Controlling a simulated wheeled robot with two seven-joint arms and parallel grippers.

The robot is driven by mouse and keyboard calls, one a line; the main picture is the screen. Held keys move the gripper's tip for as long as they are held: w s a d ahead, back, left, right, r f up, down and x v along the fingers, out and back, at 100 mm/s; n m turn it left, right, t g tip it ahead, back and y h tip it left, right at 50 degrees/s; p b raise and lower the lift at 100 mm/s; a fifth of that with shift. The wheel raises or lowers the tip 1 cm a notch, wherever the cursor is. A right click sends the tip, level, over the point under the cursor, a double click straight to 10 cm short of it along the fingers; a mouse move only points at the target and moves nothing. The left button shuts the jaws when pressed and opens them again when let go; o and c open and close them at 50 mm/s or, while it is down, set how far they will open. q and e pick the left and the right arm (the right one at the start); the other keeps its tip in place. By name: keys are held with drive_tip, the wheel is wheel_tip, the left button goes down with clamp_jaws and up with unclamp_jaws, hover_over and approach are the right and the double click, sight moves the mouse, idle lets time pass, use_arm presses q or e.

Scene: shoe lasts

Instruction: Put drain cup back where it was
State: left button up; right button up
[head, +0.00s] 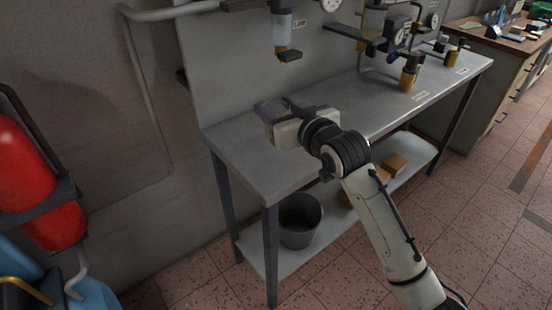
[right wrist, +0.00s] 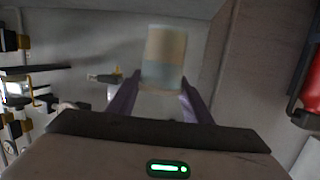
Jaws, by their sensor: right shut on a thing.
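The drain cup (right wrist: 163,57) is a small pale cylinder, beige at one end and bluish at the other, blurred in the right wrist view. It sits between the two purple fingers of my right gripper (right wrist: 160,98), which is shut on it. In the head view my right gripper (head: 268,109) is over the left end of the grey bench (head: 245,165), and I cannot make out the cup there. A unit with a clear bowl (head: 282,32) and a dark fitting below it hangs on the wall panel, above and behind the gripper. My left gripper is not in view.
More gauges and filter units (head: 375,30) line the panel to the right. A brass-and-black fitting (head: 409,72) stands on the bench. A grey bucket (head: 300,220) and brown boxes (head: 393,166) are on the lower shelf.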

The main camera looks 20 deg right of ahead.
drive_tip(key=shift+w+d+r, duration=0.1)
drive_tip(key=shift+w+r, duration=0.15)
drive_tip(key=shift+w, duration=0.15)
wheel_tip(320, 180, down, 10)
drive_tip(key=shift+w+r, duration=0.1)
drive_tip(key=shift+r, duration=0.05)
drive_tip(key=o, duration=1.2)
